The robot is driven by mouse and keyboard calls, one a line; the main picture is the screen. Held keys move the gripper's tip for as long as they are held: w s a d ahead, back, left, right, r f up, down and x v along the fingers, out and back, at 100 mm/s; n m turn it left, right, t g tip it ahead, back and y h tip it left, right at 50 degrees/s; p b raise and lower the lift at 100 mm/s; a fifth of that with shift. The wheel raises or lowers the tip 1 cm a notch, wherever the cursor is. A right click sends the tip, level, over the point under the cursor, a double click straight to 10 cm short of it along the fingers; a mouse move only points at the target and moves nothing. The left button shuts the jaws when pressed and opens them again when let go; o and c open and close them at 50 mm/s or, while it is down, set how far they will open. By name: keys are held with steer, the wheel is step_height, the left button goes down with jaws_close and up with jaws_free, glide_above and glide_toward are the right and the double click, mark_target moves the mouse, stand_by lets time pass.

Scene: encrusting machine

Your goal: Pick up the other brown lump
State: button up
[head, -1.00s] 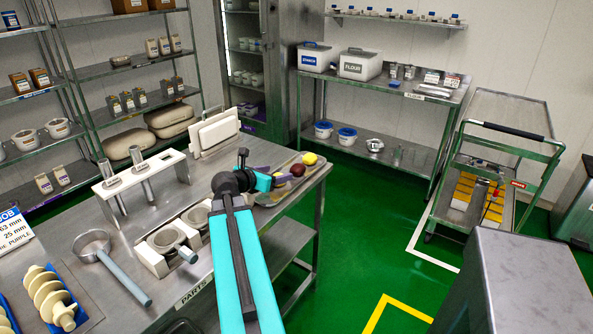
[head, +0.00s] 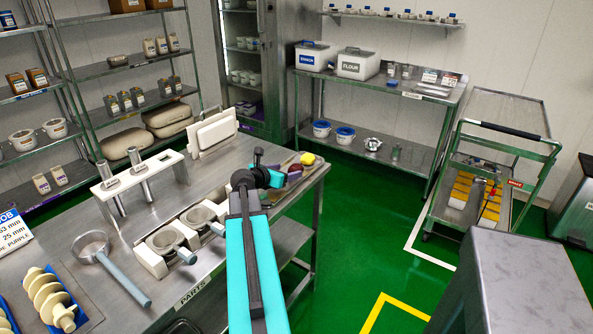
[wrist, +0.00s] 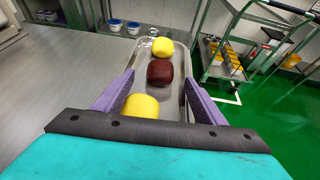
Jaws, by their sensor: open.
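A dark brown lump (wrist: 159,72) lies in a shallow metal tray (wrist: 180,52), between two yellow lumps. The far yellow lump (wrist: 162,47) is beyond it. The near yellow lump (wrist: 141,105) is closer to my gripper and partly hidden by its base. My gripper (wrist: 159,79) is open, with its purple fingers spread to either side of the row. The brown lump appears between the fingertips in the wrist view, with gaps on both sides. I cannot tell the height of the fingers above it. In the head view the arm hides much of the tray.
The tray is at the right end of a steel table (head: 140,240). Grey-handled ring parts in holders (head: 166,240) and a white stand (head: 140,178) are to the left. A white board (head: 212,130) stands behind. Green floor is open to the right of the table.

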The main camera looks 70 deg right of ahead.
steer(key=shift+d+f, duration=0.1)
steer(key=shift+d, duration=0.2)
